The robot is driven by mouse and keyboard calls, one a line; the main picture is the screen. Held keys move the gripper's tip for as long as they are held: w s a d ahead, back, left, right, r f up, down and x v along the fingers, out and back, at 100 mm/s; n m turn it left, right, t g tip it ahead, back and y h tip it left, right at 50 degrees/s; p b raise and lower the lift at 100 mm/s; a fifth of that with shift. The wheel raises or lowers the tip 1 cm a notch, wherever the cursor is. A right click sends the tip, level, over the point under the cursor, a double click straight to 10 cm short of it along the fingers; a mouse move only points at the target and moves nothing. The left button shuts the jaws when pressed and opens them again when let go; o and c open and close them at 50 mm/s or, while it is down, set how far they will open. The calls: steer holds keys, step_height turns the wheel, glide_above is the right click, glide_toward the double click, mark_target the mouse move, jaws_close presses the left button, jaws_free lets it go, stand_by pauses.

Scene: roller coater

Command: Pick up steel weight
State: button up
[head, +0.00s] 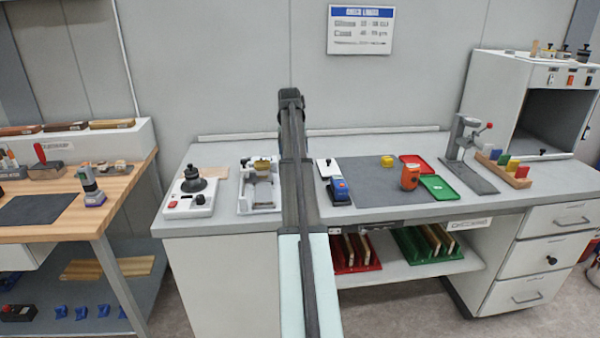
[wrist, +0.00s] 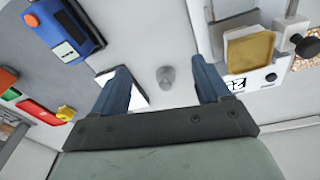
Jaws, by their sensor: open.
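The steel weight (wrist: 167,77) is a small grey cylinder standing on the grey bench top in the wrist view. My gripper (wrist: 162,70) is open, with its two blue-grey fingers spread. The weight shows in the gap between the fingers, apart from both. I cannot tell how far the fingertips are above it. In the head view my arm stands in front of that part of the bench and hides the weight and the fingers.
A white device with a yellow-tan block (wrist: 250,50) lies right of the gap in the wrist view. A blue-black meter (wrist: 63,28) and a white plate (wrist: 132,97) are on the left.

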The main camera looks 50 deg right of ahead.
steer(key=w+d+r+m+t+h, duration=0.2)
steer(key=w+d+m+h, duration=0.1)
steer(key=d, duration=0.2)
steer(key=x, duration=1.4)
steer(key=shift+s+f, duration=0.25)
steer(key=shift+f, duration=0.1)
steer(key=shift+c, duration=0.4)
steer(key=c, duration=1.3)
steer(key=shift+r, duration=0.1)
